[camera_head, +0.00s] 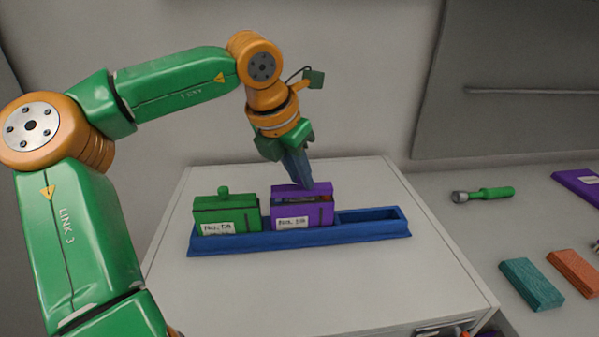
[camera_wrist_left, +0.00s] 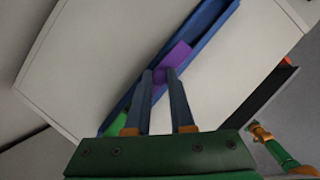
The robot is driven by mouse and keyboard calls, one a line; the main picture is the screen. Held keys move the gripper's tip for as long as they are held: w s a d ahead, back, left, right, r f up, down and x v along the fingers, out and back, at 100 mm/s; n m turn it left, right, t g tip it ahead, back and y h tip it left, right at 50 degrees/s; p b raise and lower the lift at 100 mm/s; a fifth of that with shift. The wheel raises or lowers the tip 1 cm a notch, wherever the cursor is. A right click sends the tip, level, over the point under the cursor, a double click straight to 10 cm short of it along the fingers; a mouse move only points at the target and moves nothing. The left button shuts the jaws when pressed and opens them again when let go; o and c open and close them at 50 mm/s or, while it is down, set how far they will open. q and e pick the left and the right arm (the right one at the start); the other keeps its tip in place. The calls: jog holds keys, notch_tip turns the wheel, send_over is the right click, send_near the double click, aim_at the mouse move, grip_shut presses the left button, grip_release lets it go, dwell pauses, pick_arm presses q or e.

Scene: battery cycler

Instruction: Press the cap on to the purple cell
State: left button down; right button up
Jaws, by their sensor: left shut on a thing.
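The purple cell (camera_head: 301,214) stands in the middle of the blue rack, with a white label reading "No. 59" or similar. The purple cap (camera_head: 290,188) is over its top, and a gap with inner parts shows between cap and cell. My left gripper (camera_head: 307,184) points down at the cap with its fingertips shut on it. In the left wrist view the two fingers (camera_wrist_left: 159,76) close on the purple cap (camera_wrist_left: 176,54). The contact itself is partly hidden. I cannot tell whether the cap touches the cell. My right gripper is not in view.
The blue rack (camera_head: 345,236) lies on a white cabinet top. A green cell (camera_head: 226,214) with a knob fills its left slot; the right slot is empty. On the grey bench at right lie a green-handled tool (camera_head: 492,193), a teal block (camera_head: 531,284) and an orange block (camera_head: 575,271).

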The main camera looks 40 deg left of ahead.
pick_arm(q)
jog(key=shift+f, duration=0.25)
dwell(0.4)
jog(key=shift+f+b, duration=0.25)
jog(key=shift+b, duration=0.15)
jog(key=shift+c, duration=1.1)
grip_release()
notch_tip(320, 180, up, 7)
jog(key=p, duration=0.6)
jog(key=shift+r+p, duration=0.15)
jog(key=shift+p, duration=0.25)
grip_shut()
